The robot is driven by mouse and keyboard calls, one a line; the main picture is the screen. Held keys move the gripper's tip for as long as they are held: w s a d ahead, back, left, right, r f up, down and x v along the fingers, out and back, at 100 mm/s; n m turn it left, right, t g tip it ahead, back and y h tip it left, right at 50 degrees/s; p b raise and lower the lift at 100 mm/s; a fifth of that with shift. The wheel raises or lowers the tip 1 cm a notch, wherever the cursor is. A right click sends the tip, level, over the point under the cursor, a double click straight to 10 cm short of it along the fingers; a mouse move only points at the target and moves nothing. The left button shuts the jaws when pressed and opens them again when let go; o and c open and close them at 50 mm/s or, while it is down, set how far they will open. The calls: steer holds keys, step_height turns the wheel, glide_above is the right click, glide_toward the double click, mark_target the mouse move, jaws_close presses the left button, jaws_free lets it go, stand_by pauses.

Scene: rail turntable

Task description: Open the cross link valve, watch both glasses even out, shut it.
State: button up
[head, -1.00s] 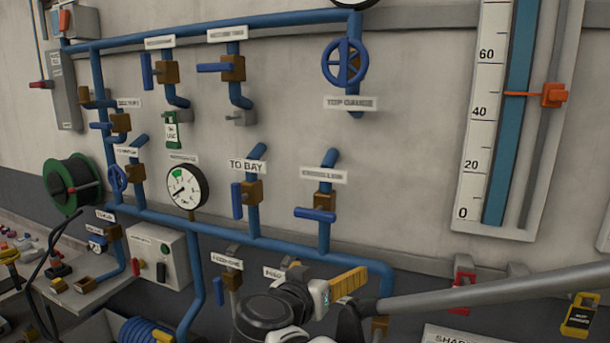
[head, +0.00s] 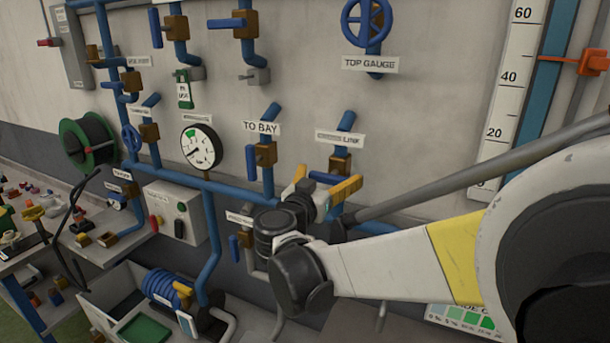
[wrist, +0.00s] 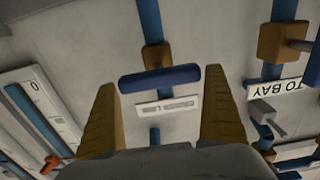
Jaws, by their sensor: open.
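The cross link valve has a brown body (head: 340,164) below its label (head: 339,138) on a blue pipe. Its blue handle (wrist: 160,76) lies crosswise to the pipe in the wrist view; in the head view it is mostly hidden by my gripper (head: 322,183). My gripper is open. In the wrist view its two yellow fingers (wrist: 160,82) stand either side of the handle, with gaps; contact is not visible. One sight glass (head: 543,75) with a scale and blue column shows at right, its lower part hidden by my arm. I cannot identify a second glass.
The TO BAY valve (head: 263,154) stands just left of the cross link. A dial gauge (head: 201,146) and blue pipes are farther left. A handwheel (head: 367,22) is above.

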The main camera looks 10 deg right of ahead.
steer(key=shift+w, duration=0.1)
steer(key=shift+d, duration=0.1)
steer(key=c, duration=0.9)
steer(key=shift+n, duration=0.4)
steer(key=n+b, duration=0.1)
steer(key=n, duration=0.2)
steer(key=shift+w+f, duration=0.1)
steer(key=n, duration=0.3)
steer(key=n+b, duration=0.1)
steer(key=shift+a+f, duration=0.1)
steer(key=shift+a, duration=0.2)
steer(key=n, duration=0.4)
steer(key=shift+w+f+b, duration=0.15)
steer(key=shift+b, duration=0.15)
steer(key=shift+a+f+n, duration=0.1)
steer(key=shift+n, duration=1.8)
steer(key=shift+b, duration=0.3)
